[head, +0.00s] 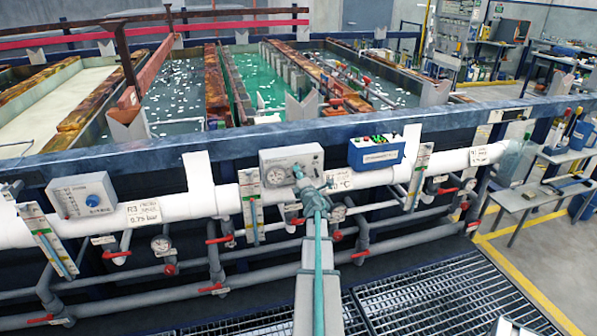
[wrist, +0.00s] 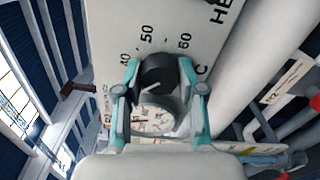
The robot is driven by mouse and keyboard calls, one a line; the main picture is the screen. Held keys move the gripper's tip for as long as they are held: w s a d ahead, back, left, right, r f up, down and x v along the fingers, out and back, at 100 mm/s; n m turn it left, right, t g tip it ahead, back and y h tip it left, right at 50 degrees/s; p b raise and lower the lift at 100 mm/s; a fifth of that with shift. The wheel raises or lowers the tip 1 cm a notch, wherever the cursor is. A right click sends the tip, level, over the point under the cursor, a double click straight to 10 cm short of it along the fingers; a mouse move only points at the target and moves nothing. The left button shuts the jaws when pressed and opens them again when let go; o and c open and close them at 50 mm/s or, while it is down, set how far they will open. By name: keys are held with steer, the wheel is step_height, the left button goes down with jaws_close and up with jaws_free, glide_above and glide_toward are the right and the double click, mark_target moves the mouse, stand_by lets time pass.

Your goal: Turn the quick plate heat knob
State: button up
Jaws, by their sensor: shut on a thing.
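My gripper (head: 300,178) is at the front of a white control box (head: 308,157) mounted on the white pipe. In the wrist view the two teal fingers of my gripper (wrist: 159,72) are closed on either side of a black round knob (wrist: 155,70). The knob has a pale mark, and the numbers 40, 50 and 60 are printed around it. A "C" and the letters "HE" show on the panel, cut off by the frame edge. A round dial gauge (wrist: 152,120) sits partly between the fingers. In the head view my gripper hides the knob.
A second white box with a blue knob (head: 84,195) is at the left. A blue box (head: 376,152) stands to the right. Pipes with red valve handles (head: 220,240) run below. A blue rail (head: 250,142) and plating tanks lie behind.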

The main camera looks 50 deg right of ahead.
steer(key=m+p, duration=0.1)
steer(key=m, duration=0.1)
steer(key=m+p, duration=0.2)
steer(key=shift+r+m, duration=0.2)
steer(key=shift+m, duration=0.1)
steer(key=shift+f+m+p, duration=0.15)
steer(key=shift+m+p, duration=1.3)
steer(key=shift+m, duration=0.55)
steer(key=o, duration=1.1)
steer(key=shift+o, duration=0.2)
steer(key=shift+s+a, duration=0.1)
steer(key=v, duration=1.1)
steer(key=shift+s+a, duration=0.2)
steer(key=shift+s, duration=0.1)
